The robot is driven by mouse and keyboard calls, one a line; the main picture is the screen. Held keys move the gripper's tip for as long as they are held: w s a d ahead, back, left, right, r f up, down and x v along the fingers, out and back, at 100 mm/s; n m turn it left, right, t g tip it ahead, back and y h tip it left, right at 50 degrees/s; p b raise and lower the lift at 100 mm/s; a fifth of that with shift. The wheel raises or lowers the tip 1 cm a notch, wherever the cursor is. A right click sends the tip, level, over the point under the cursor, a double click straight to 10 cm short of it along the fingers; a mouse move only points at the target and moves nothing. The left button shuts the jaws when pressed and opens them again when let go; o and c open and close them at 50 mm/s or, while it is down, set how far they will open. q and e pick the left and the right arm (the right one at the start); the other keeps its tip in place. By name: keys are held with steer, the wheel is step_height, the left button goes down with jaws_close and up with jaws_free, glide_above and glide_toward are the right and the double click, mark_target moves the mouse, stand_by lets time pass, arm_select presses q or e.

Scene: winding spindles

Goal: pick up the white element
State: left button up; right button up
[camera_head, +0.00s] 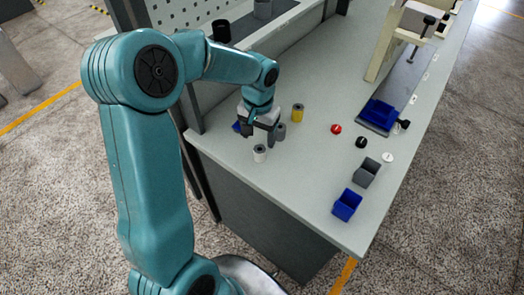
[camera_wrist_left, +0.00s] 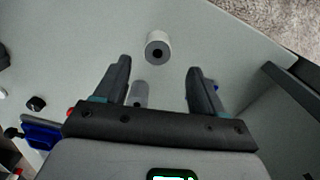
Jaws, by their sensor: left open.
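The white element is a short upright white cylinder (camera_head: 260,153) with a dark hole in its top, standing near the table's left front edge. In the left wrist view the white cylinder (camera_wrist_left: 157,42) is just beyond the fingertips, roughly centred between them. My left gripper (camera_head: 261,136) is open and empty, pointing down just behind the white cylinder; its two dark fingers (camera_wrist_left: 159,68) are spread in the wrist view. A grey cylinder (camera_head: 281,131) stands close to the right of the gripper and shows between the fingers in the wrist view (camera_wrist_left: 140,92). My right gripper is not in view.
A yellow cylinder (camera_head: 298,113) stands behind the grey one. Red (camera_head: 336,129), black (camera_head: 361,142) and white (camera_head: 387,158) small round pieces lie to the right. A grey box (camera_head: 367,173) and a blue box (camera_head: 347,205) stand near the right edge. The table's front middle is clear.

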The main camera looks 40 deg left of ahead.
mark_target(259, 149)
arm_select(q)
steer(key=shift+s+f, duration=0.1)
steer(key=shift+f, duration=0.5)
steer(key=shift+s+f, duration=0.35)
steer(key=shift+f, duration=0.1)
steer(key=f, duration=0.2)
steer(key=f+p, duration=0.1)
steer(key=f, duration=0.1)
steer(key=shift+w+d, duration=0.25)
steer(key=shift+d, duration=0.05)
steer(key=shift+s+f, duration=0.15)
steer(key=shift+f, duration=0.3)
steer(key=shift+c, duration=0.3)
steer(key=c, duration=1)
steer(key=shift+c, duration=0.4)
